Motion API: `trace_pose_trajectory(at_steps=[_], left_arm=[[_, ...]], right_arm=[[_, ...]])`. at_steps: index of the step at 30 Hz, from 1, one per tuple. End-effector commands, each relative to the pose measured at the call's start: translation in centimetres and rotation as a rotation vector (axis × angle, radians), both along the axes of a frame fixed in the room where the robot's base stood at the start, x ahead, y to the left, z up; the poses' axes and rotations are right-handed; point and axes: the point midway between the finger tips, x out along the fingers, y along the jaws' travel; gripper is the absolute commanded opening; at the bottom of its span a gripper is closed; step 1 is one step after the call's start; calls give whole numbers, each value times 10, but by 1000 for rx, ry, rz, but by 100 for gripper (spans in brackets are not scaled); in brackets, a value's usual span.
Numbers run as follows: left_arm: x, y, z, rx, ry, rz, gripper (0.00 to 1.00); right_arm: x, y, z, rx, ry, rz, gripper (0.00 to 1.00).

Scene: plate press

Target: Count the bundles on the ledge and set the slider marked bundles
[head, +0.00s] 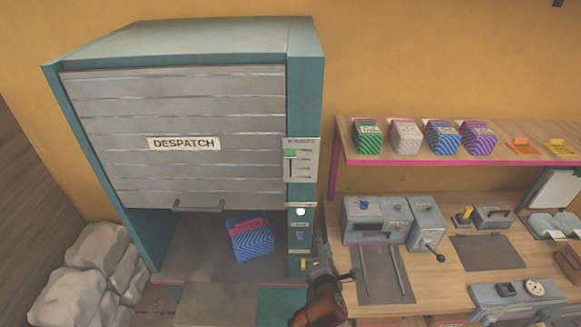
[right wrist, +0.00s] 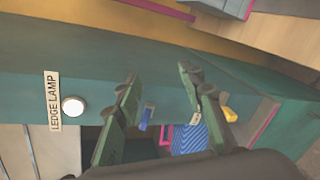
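The teal despatch cabinet (head: 306,100) has a grey roller shutter (head: 180,110), partly raised. Below it, one blue striped bundle with a pink top (head: 251,240) shows on the dark ledge (head: 195,245); the space behind the shutter is hidden. The slider panel (head: 300,172) is on the right post, with its green knob (head: 290,154) near the top; its lettering is too small to read. My right gripper (head: 322,262) is at the lower post, below the panel. In the right wrist view its fingers (right wrist: 160,82) are apart and empty. My left gripper is out of view.
A round white lamp (right wrist: 73,106) labelled LEDGE LAMP, a blue switch (head: 299,237) and a yellow knob (right wrist: 229,114) are on the post. A shelf (head: 350,152) at right holds several striped bundles. Grey sacks (head: 100,262) lie at left. A bench (head: 450,285) with machines stands right.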

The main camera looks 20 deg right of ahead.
Motion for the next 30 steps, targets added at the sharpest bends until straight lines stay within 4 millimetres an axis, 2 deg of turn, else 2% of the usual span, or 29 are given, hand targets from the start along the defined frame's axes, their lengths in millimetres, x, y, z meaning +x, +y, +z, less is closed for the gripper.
trace_pose_trajectory(at_steps=[1, 3, 6, 9, 10, 13, 17, 30], left_arm=[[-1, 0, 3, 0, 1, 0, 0], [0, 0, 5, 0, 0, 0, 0], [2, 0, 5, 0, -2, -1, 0], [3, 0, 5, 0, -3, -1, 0], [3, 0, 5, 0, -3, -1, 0], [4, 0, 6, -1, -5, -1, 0], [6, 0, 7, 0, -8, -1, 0], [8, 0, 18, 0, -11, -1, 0]], right_arm=[[7, 16, 55, -165, -67, 49, 36], [6, 34, 117, -397, -135, 80, 36], [1, 62, 185, -703, -210, 88, 36], [-8, 86, 235, -944, -262, 62, 36], [-11, 92, 246, -999, -273, 52, 36], [-20, 105, 272, -1131, -297, 20, 36], [-21, 110, 286, -1199, -303, 1, 36], [34, 94, 310, -1201, -301, 1, 36]])
